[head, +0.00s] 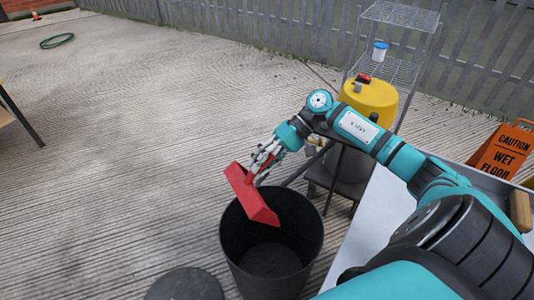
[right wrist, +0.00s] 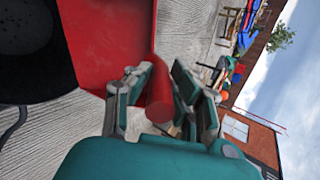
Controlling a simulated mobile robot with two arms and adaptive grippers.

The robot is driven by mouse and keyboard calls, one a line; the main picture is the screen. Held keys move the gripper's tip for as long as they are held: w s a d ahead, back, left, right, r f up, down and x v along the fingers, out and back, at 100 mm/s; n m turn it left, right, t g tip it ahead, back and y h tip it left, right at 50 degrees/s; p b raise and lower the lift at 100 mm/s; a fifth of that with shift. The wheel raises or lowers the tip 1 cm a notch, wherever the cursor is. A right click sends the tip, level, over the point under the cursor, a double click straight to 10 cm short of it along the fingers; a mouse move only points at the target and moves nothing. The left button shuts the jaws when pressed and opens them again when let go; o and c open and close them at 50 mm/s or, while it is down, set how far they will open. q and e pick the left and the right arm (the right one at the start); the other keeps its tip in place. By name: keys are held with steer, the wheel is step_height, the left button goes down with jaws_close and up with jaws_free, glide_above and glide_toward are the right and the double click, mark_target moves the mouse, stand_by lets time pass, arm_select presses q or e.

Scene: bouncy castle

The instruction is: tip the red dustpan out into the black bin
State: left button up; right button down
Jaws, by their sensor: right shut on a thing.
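My right gripper (head: 265,160) is shut on the handle of the red dustpan (head: 246,192). The handle runs between its fingers in the right wrist view (right wrist: 160,85). The dustpan hangs tilted above the black bin (head: 303,268), its lower end over the opening near the far left part of the rim. The dustpan also shows in the right wrist view (right wrist: 108,38), with the dark bin (right wrist: 65,80) at the left edge. The bin stands upright on the ground and its visible inside looks dark. I cannot make out any load on the pan. My left gripper is not in view.
A grey-white table top (head: 375,225) lies right of the bin, under my right arm. Behind stand a yellow-topped drum (head: 370,100) and a wire rack (head: 405,15). An orange wet-floor sign (head: 505,150) is at right. Open concrete lies to the left.

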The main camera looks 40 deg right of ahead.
steer(key=shift+w+a+f+g+h+p, duration=0.25)
steer(key=shift+a+h+p, duration=0.55)
steer(key=shift+a+p, duration=1.05)
steer(key=shift+w+a+r+g+h+p, duration=0.1)
steer(key=shift+w+a+h+p, duration=0.5)
steer(key=shift+p, duration=2.05)
steer(key=w+a+f+g+h+b, duration=0.1)
steer(key=a+f+h, duration=0.65)
steer(key=a, duration=0.25)
steer(key=shift+d+r+p, duration=0.15)
steer(key=shift+r+p, duration=0.55)
steer(key=shift+r, duration=0.45)
steer(key=shift+d+r+p, duration=0.1)
steer(key=shift+r+p, duration=0.6)
steer(key=shift+r, duration=0.4)
